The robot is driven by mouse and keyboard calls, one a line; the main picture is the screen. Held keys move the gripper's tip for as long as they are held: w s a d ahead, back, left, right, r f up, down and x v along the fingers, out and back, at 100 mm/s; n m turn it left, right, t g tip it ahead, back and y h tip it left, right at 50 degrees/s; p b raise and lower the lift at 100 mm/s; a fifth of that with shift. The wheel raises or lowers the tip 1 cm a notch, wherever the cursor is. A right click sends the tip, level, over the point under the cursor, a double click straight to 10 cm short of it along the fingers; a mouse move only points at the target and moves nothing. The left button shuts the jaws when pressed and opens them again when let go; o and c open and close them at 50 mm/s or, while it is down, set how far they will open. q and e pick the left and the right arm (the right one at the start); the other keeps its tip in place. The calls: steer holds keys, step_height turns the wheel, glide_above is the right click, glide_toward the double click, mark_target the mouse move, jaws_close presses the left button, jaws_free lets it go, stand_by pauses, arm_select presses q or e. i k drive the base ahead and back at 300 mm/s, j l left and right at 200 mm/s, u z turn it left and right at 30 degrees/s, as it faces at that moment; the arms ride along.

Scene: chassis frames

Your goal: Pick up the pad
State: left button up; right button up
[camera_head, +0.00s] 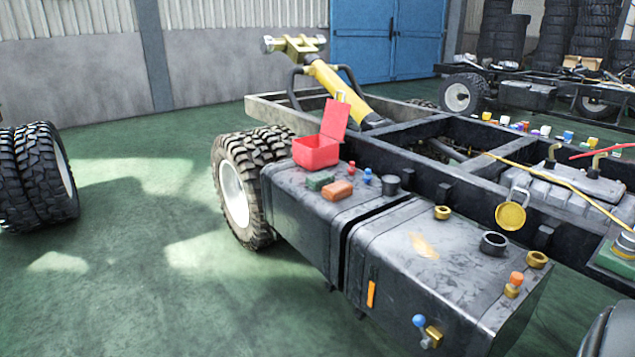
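Two small blocks lie side by side on the far dark tank (300,222) beside the chassis frame. One is a dark green pad-like block (320,180). The other is an orange-brown block (338,190), close to its right. I cannot tell for certain which is the pad. Both lie flat, and nothing covers them. Neither of my grippers is in view, and nothing holds the blocks.
An open red box (316,152) stands behind the blocks, lid raised. Small red and blue pieces (367,177) and a black cup (391,184) stand to their right. The near tank (430,280) carries brass nuts and a black ring (493,243). Green floor (150,280) is open at left.

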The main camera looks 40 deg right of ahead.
mark_target(335, 192)
steer(key=z, duration=1.25)
